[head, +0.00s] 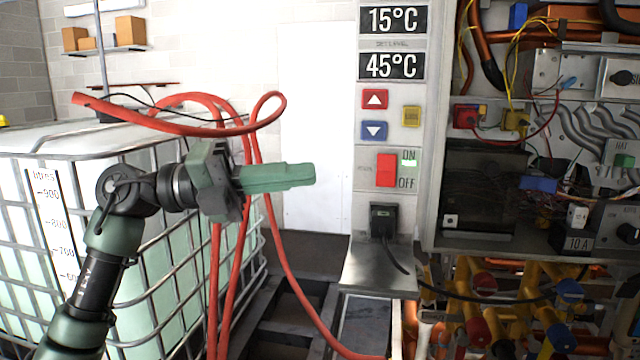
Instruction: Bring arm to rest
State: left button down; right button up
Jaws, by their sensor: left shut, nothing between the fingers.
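My left arm (126,192) comes in from the lower left and bends to the right. My left gripper (312,174) is green, points right and is shut and empty. In the picture it lies in front of the red hose and left of the heater's control panel (376,110). The panel shows 15°C above 45°C, a red up button, a blue down button and a red switch (386,170) with the ON label lit green. My right gripper is not in view.
A caged white liquid tank (60,140) stands at the left. Red hoses (272,230) loop over it and run down to the floor. An open cabinet (540,130) with wires and valves fills the right. A black plug (383,221) sits above a metal ledge (380,272).

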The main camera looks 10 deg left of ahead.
pick_arm(q)
jog(key=shift+w+a, duration=0.1)
jog(key=shift+a, duration=0.1)
jog(key=shift+f, duration=0.1)
